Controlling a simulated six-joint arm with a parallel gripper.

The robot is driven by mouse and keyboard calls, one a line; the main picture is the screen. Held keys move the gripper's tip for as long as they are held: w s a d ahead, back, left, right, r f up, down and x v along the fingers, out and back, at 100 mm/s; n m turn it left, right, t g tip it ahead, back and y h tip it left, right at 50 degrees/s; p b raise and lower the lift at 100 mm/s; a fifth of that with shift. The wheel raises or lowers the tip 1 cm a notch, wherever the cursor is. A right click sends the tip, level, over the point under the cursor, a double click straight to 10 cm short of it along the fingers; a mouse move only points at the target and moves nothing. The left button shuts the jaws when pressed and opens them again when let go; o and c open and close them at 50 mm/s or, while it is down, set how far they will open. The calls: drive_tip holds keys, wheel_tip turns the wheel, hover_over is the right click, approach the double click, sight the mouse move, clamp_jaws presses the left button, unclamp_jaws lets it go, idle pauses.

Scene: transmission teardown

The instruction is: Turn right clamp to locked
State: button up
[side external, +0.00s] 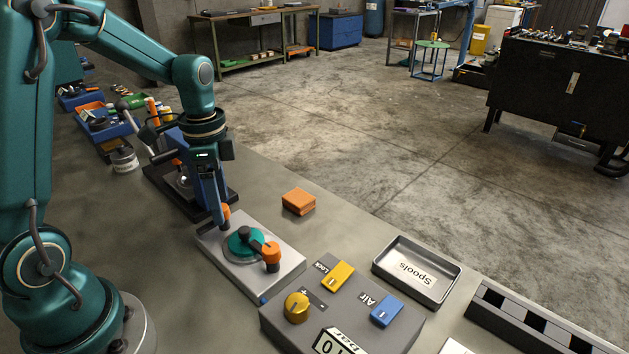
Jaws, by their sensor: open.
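A light grey fixture plate (283,272) lies on the bench with a teal round part (243,245) on it. Two clamps with orange knobs stand at the part's edge. The nearer clamp (271,253) has its dark arm reaching over the part. The farther clamp (226,211) stands at the plate's back left, and its arm is mostly hidden. I cannot tell which one is the right clamp. My gripper (218,214) points down beside the farther clamp's orange knob, with its jaws open. I cannot tell whether it touches the knob.
An orange block (298,201) lies right of the plate. A grey control box (350,309) with yellow and blue switches and a gold knob stands in front. A Spools tray (451,287) is at the right. A dark-based press (154,178) stands close behind my gripper.

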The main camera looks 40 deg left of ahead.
drive_tip(key=shift+f, duration=0.4)
clamp_jaws()
